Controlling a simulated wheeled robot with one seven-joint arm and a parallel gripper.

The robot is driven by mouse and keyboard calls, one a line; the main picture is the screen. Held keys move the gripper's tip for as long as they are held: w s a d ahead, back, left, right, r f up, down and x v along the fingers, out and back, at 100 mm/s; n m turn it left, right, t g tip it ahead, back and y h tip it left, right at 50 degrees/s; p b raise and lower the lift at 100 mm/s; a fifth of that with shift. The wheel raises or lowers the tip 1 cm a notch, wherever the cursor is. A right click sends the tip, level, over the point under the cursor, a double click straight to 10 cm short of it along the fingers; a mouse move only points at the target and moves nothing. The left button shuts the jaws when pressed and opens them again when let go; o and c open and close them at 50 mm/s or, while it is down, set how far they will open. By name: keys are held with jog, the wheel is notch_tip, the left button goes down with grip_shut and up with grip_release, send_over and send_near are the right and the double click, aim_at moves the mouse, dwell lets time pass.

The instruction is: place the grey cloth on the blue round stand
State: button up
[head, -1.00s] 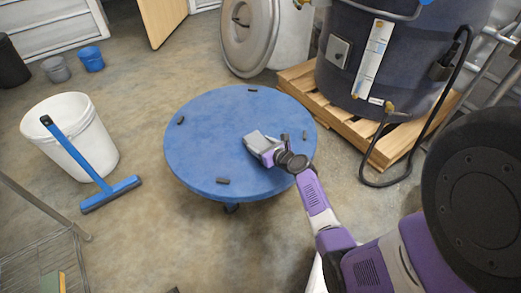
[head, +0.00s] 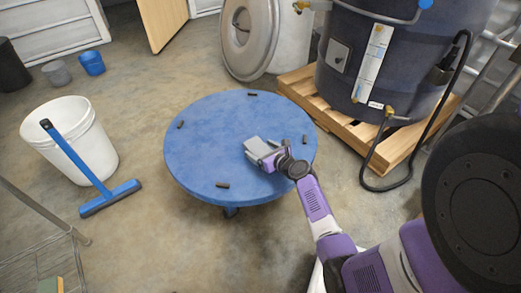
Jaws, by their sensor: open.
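The blue round stand (head: 205,150) is in the middle of the head view, with several small dark blocks near its rim. My gripper (head: 260,152) reaches in from the lower right and is over the right-centre part of its top. The gripper is open. A light grey shape shows at the gripper's end, low over or touching the blue top. I cannot tell how much of it is the grey cloth and how much is the fingers. No grey cloth shows clearly elsewhere. My wrist hides part of the stand's right side.
A dark drum (head: 345,60) stands on a wooden pallet (head: 400,145) at the right, with a black cable beside it. A white bucket (head: 85,130) and a blue squeegee (head: 110,195) are at the left. A wire rack (head: 30,265) is at lower left. Floor in front is clear.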

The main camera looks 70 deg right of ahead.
jog(key=p+v, duration=0.5)
jog(key=v, duration=0.6)
jog(key=shift+s, duration=0.1)
jog(key=s+a+r+n+y, duration=0.1)
jog(key=s+a+n, duration=0.2)
jog(key=a+n, duration=0.7)
jog(key=s+a+r+n+y, duration=0.1)
jog(key=s+a+n, duration=0.2)
jog(key=a+n, duration=0.75)
jog(key=s+a+r+n+t+y, duration=0.1)
jog(key=s+a+r+n, duration=0.3)
jog(key=a+r+n, duration=0.4)
jog(key=s+a+r+n+t+y, duration=0.2)
jog(key=s+a+r+n+y, duration=0.2)
jog(key=a+r+n, duration=0.5)
notch_tip(320, 180, up, 5)
jog(key=n, duration=0.5)
jog(key=shift+r+t, duration=0.25)
jog(key=shift+t, duration=0.05)
notch_tip(320, 180, up, 30)
jog(key=p, duration=3)
jog(key=shift+r, duration=0.1)
